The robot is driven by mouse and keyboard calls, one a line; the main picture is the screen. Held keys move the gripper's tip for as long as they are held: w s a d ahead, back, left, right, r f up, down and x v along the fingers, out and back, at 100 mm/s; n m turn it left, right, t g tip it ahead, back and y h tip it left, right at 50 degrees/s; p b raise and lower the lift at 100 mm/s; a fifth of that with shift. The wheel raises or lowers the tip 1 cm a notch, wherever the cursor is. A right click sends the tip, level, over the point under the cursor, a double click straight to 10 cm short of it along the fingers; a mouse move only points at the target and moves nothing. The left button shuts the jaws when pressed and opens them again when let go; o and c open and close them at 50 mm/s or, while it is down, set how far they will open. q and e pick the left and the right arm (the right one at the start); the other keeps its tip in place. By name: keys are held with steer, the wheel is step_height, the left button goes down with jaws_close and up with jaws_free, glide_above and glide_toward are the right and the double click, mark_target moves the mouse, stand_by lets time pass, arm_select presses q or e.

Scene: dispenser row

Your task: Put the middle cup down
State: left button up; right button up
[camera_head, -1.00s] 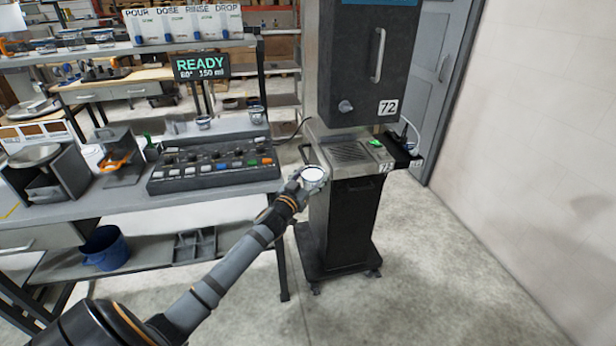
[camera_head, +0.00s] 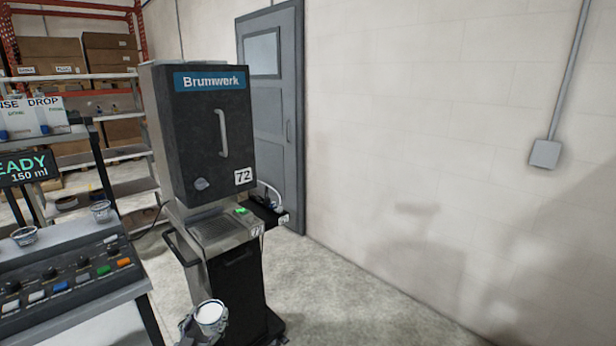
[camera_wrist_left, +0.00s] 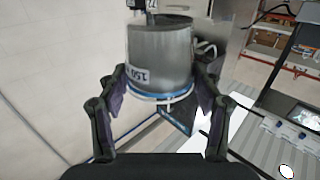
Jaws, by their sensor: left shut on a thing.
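A small cup (camera_head: 211,313) with a pale top is in my left gripper (camera_head: 203,326), at the bottom of the head view in front of the dispenser. In the left wrist view the cup (camera_wrist_left: 160,52) is grey with an upside-down 150 mark and a blue band. The fingers of my left gripper (camera_wrist_left: 160,93) are closed on both its sides. Two other cups stand beyond the button panel: one cup (camera_head: 100,210) under the rack and another cup (camera_head: 24,236) to its left. My right gripper is not seen.
The Brumwerk dispenser (camera_head: 196,130) numbered 72 has a grated platform (camera_head: 213,230) with a green light. The button panel (camera_head: 67,281) is on the bench at left. A display (camera_head: 27,168) reads 150 ml.

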arm_select(q)
steer(key=s+d+f, duration=0.3)
steer(key=s+d, duration=0.5)
steer(key=s, duration=0.1)
steer(key=shift+s, duration=0.4)
steer(key=shift+d, duration=0.1)
